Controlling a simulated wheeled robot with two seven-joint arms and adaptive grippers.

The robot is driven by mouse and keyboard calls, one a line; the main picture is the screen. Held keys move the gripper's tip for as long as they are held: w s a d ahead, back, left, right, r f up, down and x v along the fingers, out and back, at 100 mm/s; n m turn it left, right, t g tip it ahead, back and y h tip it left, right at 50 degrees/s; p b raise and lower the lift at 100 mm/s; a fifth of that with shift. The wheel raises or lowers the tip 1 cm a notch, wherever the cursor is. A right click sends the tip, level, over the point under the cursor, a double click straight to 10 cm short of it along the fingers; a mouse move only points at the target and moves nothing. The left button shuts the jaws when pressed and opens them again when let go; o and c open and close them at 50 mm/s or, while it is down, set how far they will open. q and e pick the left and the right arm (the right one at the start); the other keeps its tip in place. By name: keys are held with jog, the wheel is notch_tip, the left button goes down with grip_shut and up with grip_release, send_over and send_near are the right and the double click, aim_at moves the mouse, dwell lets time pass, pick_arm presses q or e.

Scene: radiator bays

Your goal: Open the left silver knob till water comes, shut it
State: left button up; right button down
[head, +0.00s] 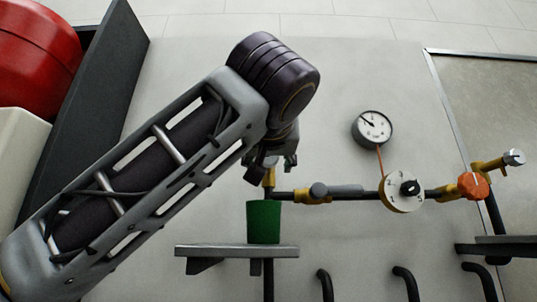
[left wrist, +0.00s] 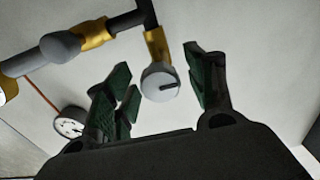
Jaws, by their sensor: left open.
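The left silver knob (left wrist: 159,84) is a round disc with a dark mark, on a brass fitting (left wrist: 157,45) at the end of the pipe. In the left wrist view it sits between the spread fingers of my left gripper (left wrist: 156,68), with gaps visible on both sides. My left gripper (head: 272,160) is open and hides the knob in the head view. A green cup (head: 263,222) stands on a small shelf (head: 237,251) below the brass fitting. No water shows. My right gripper is out of view.
The dark pipe runs right past a grey lever (head: 338,190), a white dial with a black knob (head: 402,190) and an orange knob (head: 473,186). Another silver knob (head: 514,157) is at far right. A gauge (head: 373,128) is on the wall. Red and white containers stand at left.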

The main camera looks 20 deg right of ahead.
pick_arm(q)
jog(key=shift+w, duration=0.15)
jog(key=c, duration=1.1)
jog(key=shift+o, duration=0.2)
jog(key=shift+m, duration=0.5)
jog(key=m, duration=0.5)
jog(key=shift+m, duration=0.4)
jog(key=m+p, duration=0.1)
jog(key=m, duration=0.5)
jog(key=shift+m, duration=0.3)
